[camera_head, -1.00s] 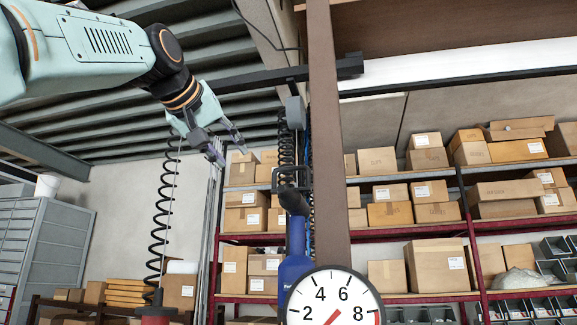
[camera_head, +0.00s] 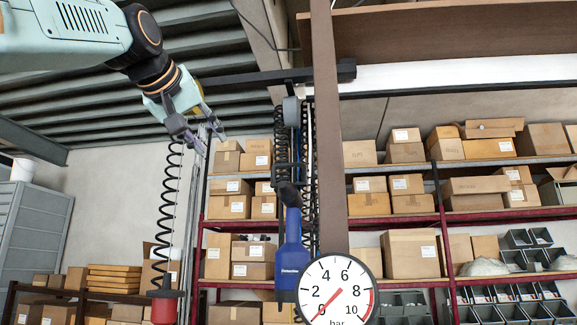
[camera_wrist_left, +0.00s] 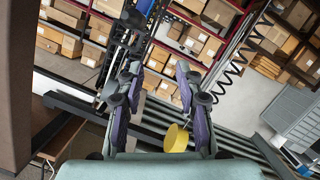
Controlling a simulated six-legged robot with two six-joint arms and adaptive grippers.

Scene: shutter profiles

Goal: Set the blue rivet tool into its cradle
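The blue rivet tool (camera_head: 292,245) hangs upright in the middle of the head view, with a black upper part and a black loop above it. I cannot make out a cradle for certain. My right gripper is in neither view.
A brown post (camera_head: 331,140) stands just right of the tool, with a pressure gauge (camera_head: 337,291) in front. A coiled black cord (camera_head: 167,200) hangs left, above a red item (camera_head: 164,308). Box shelves (camera_head: 400,215) stand behind.

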